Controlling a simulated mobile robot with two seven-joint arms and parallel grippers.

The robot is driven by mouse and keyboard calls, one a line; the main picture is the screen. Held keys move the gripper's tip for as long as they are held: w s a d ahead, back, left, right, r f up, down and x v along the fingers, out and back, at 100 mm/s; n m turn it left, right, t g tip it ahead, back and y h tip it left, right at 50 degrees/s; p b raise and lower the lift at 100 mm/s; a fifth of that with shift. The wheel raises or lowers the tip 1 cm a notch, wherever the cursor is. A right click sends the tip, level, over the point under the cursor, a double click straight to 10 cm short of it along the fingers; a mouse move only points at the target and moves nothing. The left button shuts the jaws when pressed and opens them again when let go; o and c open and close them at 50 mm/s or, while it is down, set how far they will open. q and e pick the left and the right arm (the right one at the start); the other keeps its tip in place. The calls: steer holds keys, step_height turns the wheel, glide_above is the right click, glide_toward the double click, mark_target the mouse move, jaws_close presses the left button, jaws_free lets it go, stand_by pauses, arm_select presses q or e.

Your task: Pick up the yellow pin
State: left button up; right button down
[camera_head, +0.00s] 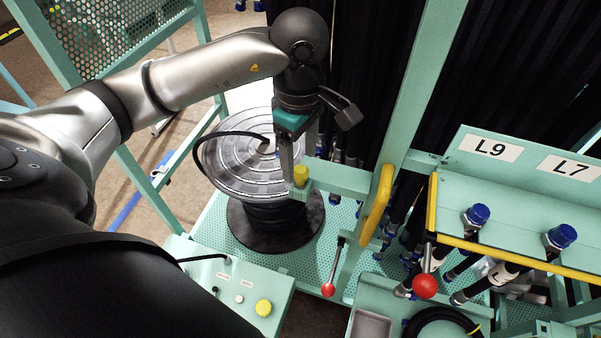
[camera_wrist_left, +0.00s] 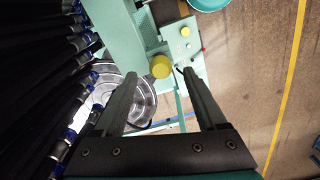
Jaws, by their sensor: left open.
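The yellow pin (camera_head: 301,174) is a short upright cylinder at the left end of a teal bar (camera_head: 338,179). In the left wrist view the yellow pin (camera_wrist_left: 161,66) shows between the tips of the two dark fingers, with gaps on both sides. My left gripper (camera_head: 296,168) points down at the pin and is open and empty. One finger shows just left of the pin in the head view. How far the fingertips reach down along the pin is hard to tell. My right gripper is not in view.
A grey hose reel (camera_head: 240,165) stands behind and left of the pin. A yellow handle (camera_head: 377,206) on the teal post and red-knobbed levers (camera_head: 328,289) are to the right. A control box (camera_head: 225,275) with a yellow button is in front. Black hoses (camera_head: 375,70) hang behind.

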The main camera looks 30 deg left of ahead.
mark_target(301, 169)
arm_select(q)
steer(key=shift+d+f+p, duration=0.1)
steer(key=shift+f+p, duration=0.25)
steer(key=shift+f, duration=1.6)
jaws_close()
